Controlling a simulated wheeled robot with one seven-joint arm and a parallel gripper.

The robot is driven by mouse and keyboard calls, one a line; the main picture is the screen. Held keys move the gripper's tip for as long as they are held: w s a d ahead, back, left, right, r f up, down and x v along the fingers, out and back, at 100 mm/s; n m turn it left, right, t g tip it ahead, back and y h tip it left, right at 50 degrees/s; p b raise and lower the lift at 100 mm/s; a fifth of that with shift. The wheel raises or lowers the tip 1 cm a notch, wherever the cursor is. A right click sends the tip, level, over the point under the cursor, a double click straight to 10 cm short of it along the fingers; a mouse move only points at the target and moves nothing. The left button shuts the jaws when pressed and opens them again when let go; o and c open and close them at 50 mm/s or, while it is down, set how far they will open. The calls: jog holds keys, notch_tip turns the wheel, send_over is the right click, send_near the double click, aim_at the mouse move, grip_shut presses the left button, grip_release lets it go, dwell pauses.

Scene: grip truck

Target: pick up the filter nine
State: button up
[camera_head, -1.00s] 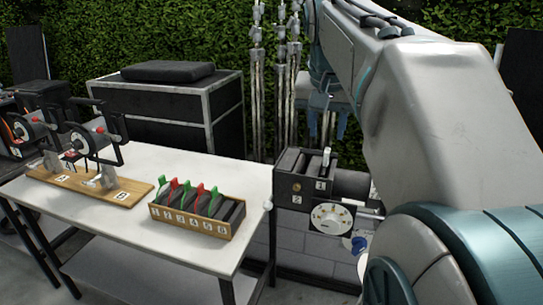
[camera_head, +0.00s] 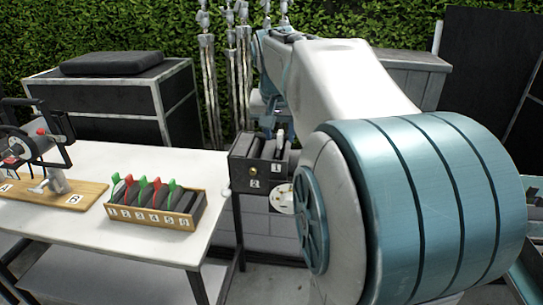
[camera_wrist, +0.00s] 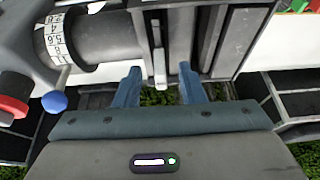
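A filter with a pale upright tab (camera_head: 281,144) sits in slot 1 of the dark two-slot holder (camera_head: 240,160) on the camera. I cannot read a nine on it. The tab also shows in the wrist view (camera_wrist: 159,66), upright in its slot. My gripper (camera_head: 279,128) is just above and behind the holder, partly hidden by my arm. In the wrist view my gripper (camera_wrist: 158,84) is open, its two blue fingers apart on either side of the tab's line. Nothing is held between them.
A wooden rack (camera_head: 152,220) with numbered slots and red and green tabbed filters stands on the white table (camera_head: 60,232). A wooden board (camera_head: 60,192) with a device is at the left. Light stands (camera_head: 210,90) rise behind the holder. A dial (camera_head: 284,200) is below the holder.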

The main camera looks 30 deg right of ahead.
jog(key=shift+x, duration=1.3)
grip_shut()
jog(key=shift+r, duration=0.2)
